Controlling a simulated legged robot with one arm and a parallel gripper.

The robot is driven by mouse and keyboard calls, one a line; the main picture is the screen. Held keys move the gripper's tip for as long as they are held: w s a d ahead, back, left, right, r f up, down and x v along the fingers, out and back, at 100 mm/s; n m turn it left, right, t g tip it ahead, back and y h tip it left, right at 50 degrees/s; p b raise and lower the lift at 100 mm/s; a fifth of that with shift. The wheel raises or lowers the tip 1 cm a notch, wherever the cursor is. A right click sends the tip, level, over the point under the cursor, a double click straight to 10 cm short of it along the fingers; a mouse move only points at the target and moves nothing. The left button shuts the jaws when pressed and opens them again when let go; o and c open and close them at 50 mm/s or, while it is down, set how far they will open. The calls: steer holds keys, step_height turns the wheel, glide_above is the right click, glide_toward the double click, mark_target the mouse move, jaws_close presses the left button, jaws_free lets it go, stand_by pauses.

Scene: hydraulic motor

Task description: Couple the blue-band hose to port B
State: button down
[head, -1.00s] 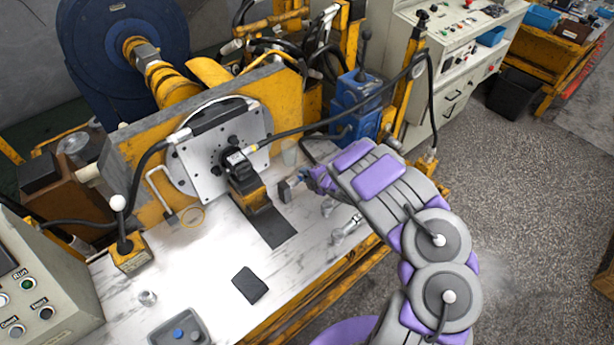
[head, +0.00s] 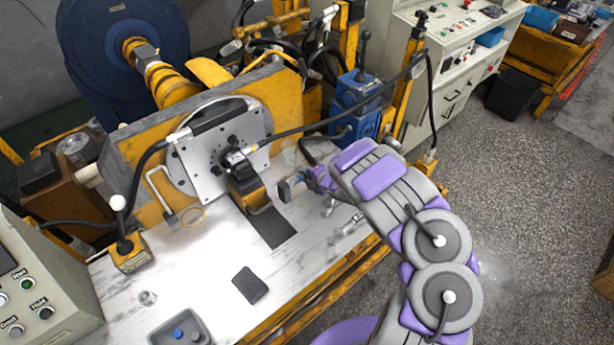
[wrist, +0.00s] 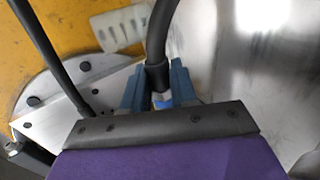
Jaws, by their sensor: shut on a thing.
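In the wrist view, my gripper (wrist: 158,85) has its two blue fingers shut on a dark hose (wrist: 160,35). A blue band (wrist: 163,103) shows between the fingers near the hose's end. The hose runs up out of that view. In the head view, my gripper (head: 308,180) is low over the bench, right of the motor's black and yellow body (head: 246,190). A dark hose curves down toward it from behind.
A lever box (head: 130,250), dark pad (head: 250,285) and grey tray (head: 180,330) sit on the bench (head: 205,270). Small metal fittings lie near my gripper.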

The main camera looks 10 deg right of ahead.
steer(key=shift+s+d+f, duration=0.1)
steer(key=shift+d+f, duration=0.05)
steer(key=shift+f, duration=0.15)
steer(key=shift+w+d+f, duration=0.1)
steer(key=shift+w+d, duration=0.1)
steer(key=shift+d, duration=0.15)
steer(key=shift+w+d+r+b, duration=0.15)
steer(key=shift+w+d+b, duration=0.2)
steer(key=shift+d, duration=0.2)
steer(key=shift+w+d+r+b, duration=0.1)
steer(key=shift+w+d+b, duration=0.2)
steer(key=shift+d, duration=0.25)
steer(key=shift+w+r, duration=0.1)
steer(key=shift+r, duration=0.05)
step_height(320, 180, up, 10)
steer(key=p, duration=0.5)
stand_by(0.3)
